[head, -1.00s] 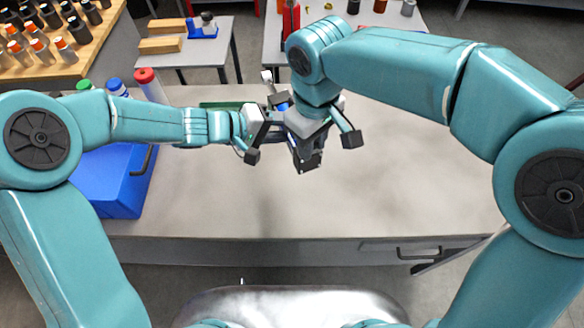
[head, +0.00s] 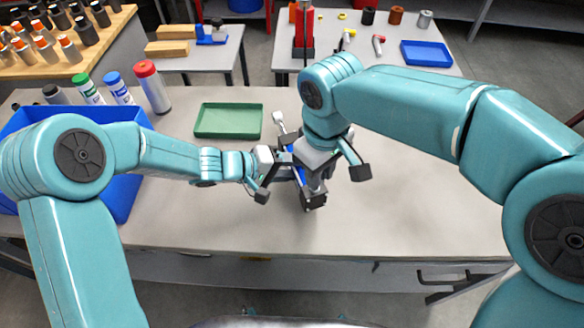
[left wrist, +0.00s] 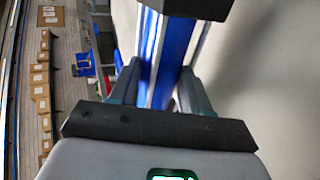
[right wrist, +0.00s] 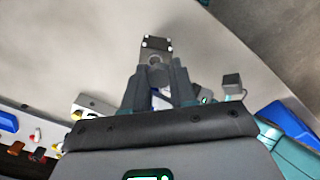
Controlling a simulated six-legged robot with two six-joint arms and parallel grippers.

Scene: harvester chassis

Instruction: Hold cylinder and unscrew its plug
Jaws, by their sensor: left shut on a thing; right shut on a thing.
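The cylinder has a blue barrel with silver rods, seen in the left wrist view (left wrist: 176,55), and a dark square end block (right wrist: 155,47) with silver screws. In the head view it lies above the bench, its end block (head: 314,200) towards me and a pale grey end (head: 278,119) pointing away. My left gripper (head: 284,166) is shut on the barrel from the left. My right gripper (head: 322,176) reaches down from above, shut at the end-block side. The right wrist view shows a small round grey part, apparently the plug (right wrist: 156,61), at its fingertips. The fingers mostly hide it.
A green tray (head: 228,121) lies behind the cylinder on the bench. A blue bin (head: 124,190) and several capped bottles (head: 154,92) stand at the left. The bench (head: 420,215) is clear at front and right. Farther tables hold a blue tray (head: 426,53) and tools.

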